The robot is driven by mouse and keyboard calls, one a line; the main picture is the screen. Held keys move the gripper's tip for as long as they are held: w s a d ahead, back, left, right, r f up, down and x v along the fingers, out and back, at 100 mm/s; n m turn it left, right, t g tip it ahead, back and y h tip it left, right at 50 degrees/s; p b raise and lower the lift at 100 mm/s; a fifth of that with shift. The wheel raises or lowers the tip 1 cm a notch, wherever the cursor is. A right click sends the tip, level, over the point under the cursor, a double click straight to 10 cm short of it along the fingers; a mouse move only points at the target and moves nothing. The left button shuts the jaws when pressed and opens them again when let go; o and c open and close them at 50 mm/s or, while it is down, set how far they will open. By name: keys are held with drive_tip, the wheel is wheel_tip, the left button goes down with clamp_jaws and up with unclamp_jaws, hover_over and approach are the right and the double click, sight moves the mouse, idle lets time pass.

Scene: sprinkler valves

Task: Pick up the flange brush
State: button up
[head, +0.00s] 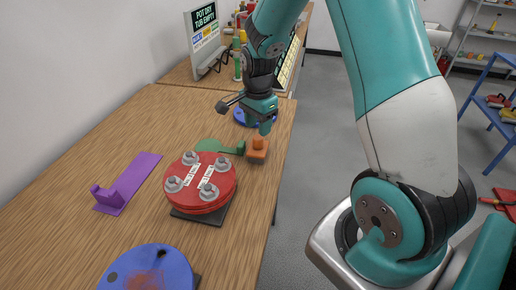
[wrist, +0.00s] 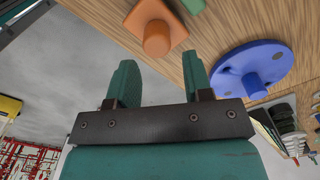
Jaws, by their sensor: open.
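No piece is clearly recognisable as the flange brush; I cannot tell which it is. Candidates on the wooden bench are an orange block with a round knob (head: 257,149), a green flat piece with a small upright block (head: 212,146) and a purple strip with a raised block (head: 128,184). My gripper (head: 262,119) is open and empty above the far right bench edge, over a blue disc (head: 238,115). In the wrist view, the open fingers (wrist: 161,80) lie apart from the orange block (wrist: 156,34) and the holed blue disc with its knob (wrist: 257,70); the green piece (wrist: 194,5) is cut off.
A red bolted flange (head: 211,202) sits on a dark plate mid-bench. Another blue disc (head: 150,272) with a dark smudge is at the near edge. A sign (head: 204,25) and bottles stand at the back. Open floor (head: 318,130) lies right of the bench; a blue stand (head: 488,85) is farther right.

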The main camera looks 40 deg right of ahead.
sight(258, 140)
drive_tip(key=f, duration=0.2)
drive_tip(key=f+p, duration=0.1)
drive_tip(key=f, duration=0.2)
drive_tip(key=shift+s+a+f, duration=0.15)
drive_tip(key=shift+a+f, duration=0.05)
drive_tip(key=shift+f, duration=0.1)
drive_tip(key=c, duration=0.7)
